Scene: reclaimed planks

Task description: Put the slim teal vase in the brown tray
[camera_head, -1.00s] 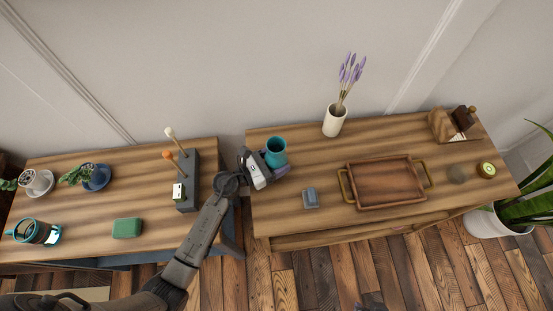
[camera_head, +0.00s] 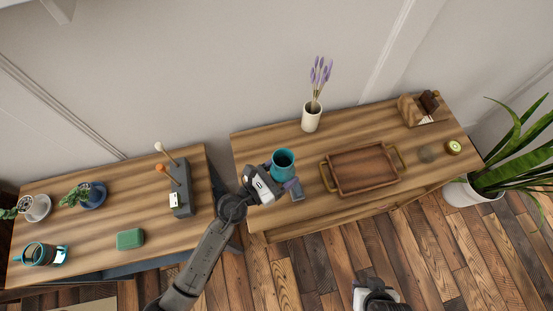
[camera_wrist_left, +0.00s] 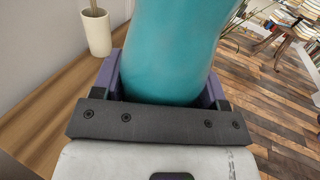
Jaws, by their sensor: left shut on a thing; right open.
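The slim teal vase (camera_head: 283,160) is above the left part of the right-hand table, left of the tray. My left gripper (camera_head: 282,182) is shut on it. The left wrist view shows the teal vase (camera_wrist_left: 175,45) between the two purple fingers; its top is cut off there. The brown tray (camera_head: 334,185) lies on the table to the right of the vase, with brass-coloured handles, and looks empty. My right gripper (camera_head: 375,296) is open at the bottom edge, over the floor, apart from the table; its fingertips are hard to make out.
A white vase (camera_head: 311,118) with lavender stands behind. A gap separates the two tables.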

